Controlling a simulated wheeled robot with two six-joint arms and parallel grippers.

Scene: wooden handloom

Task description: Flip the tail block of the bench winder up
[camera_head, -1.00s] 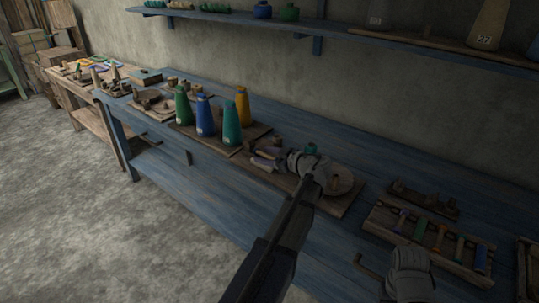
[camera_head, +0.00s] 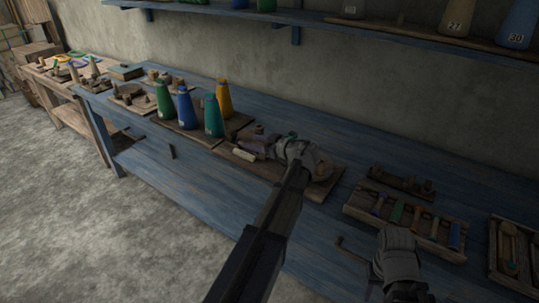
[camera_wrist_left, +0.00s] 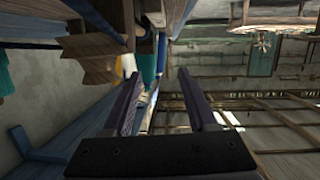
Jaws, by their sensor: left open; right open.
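The bench winder's wooden base board (camera_head: 325,187) lies on the blue bench. Its round wooden wheel (camera_head: 325,170) is partly covered by my left gripper. My left gripper (camera_head: 249,150) is over the board, its fingers pointing left and spread. In the left wrist view the fingers (camera_wrist_left: 163,100) are apart with nothing between them, and a wooden piece (camera_wrist_left: 92,48) shows beyond the left finger. I cannot make out the tail block clearly; my gripper and wrist hide part of the winder. My right gripper (camera_head: 398,262) hangs at the front right; its fingers are hard to see.
Green, blue, teal and yellow cones (camera_head: 213,117) stand on a board left of the winder. A tray of coloured bobbins (camera_head: 405,222) and a small pegged rack (camera_head: 402,184) lie to the right. A bent dark rod (camera_head: 350,250) shows beside my right gripper. A shelf (camera_head: 340,22) runs above.

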